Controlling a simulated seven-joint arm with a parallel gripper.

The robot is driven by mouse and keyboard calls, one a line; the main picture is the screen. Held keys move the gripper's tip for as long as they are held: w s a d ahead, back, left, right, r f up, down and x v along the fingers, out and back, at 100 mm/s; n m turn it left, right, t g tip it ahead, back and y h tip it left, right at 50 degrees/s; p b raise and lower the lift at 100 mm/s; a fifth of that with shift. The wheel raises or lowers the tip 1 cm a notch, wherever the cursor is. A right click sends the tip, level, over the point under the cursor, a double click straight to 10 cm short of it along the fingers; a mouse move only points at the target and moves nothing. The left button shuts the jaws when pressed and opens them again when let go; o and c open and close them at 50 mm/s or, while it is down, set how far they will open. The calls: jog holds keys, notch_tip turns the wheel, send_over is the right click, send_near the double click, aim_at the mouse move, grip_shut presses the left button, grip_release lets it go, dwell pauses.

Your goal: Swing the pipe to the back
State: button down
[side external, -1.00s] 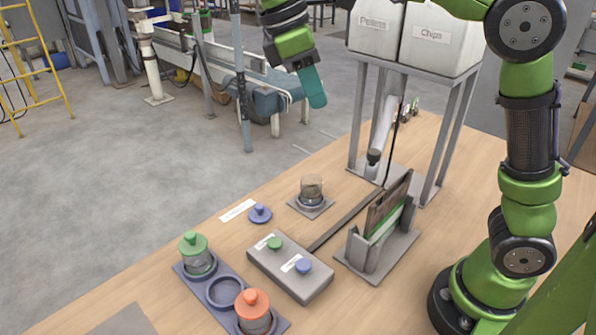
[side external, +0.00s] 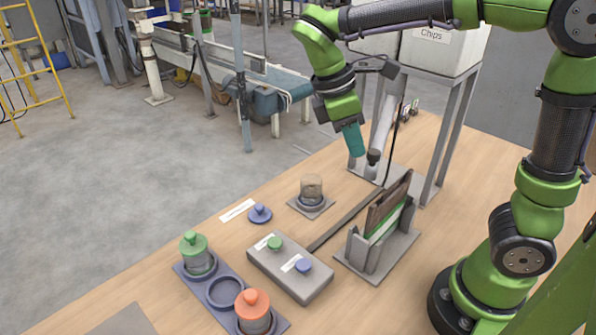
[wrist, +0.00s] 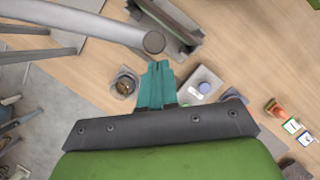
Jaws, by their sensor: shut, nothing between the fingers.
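The pipe is a light grey tube (side external: 384,122) slanting down from under the hoppers to a dark end. In the wrist view the pipe (wrist: 90,20) comes in from the upper left, its round end just beyond my fingertips. My gripper (side external: 356,152), with teal fingers, is shut and empty. It points down just left of the pipe's lower end in the side view. In the wrist view the fingers (wrist: 158,70) lie close together near the pipe end. Whether they touch it I cannot tell.
The hopper frame (side external: 452,130) stands behind on the table. In front are a glass jar (side external: 312,188) on a pad, a slotted holder (side external: 378,245) with upright panels, a grey button box (side external: 290,268) and a blue tray (side external: 225,292) with lidded jars. A blue lid (side external: 260,214) lies left.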

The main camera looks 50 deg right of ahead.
jog(key=shift+s+d, duration=0.15)
jog(key=s+n, duration=0.1)
jog(key=s+d+n, duration=0.1)
jog(key=s, duration=0.1)
jog(key=s+d+n+t, duration=0.1)
jog(key=s, duration=0.1)
jog(key=shift+s+h, duration=0.15)
jog(key=shift+h, duration=0.25)
jog(key=shift+a, duration=0.1)
